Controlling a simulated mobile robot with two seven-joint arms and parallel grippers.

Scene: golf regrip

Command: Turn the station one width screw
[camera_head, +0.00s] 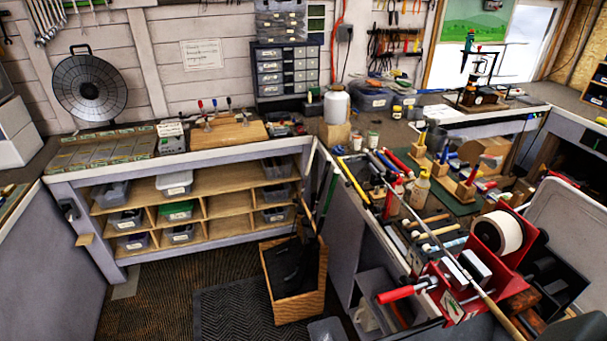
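A red bench vise (452,302) stands at the front right end of the cluttered bench. A red-handled screw (402,292) sticks out of its left side. A long thin club shaft (470,278) runs diagonally across the vise; whether it is clamped cannot be told. A small upright fixture (478,68) with a red and green top stands on the back right bench. No station label is readable, so I cannot tell which part is the width screw. Neither of my grippers shows in this view.
A white roll (497,234) sits on a red holder behind the vise. Bottles, brushes and tools crowd the bench. A wooden box (296,285) holding clubs stands on the floor. A dark mat (235,312) lies beside it. The floor at left is clear.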

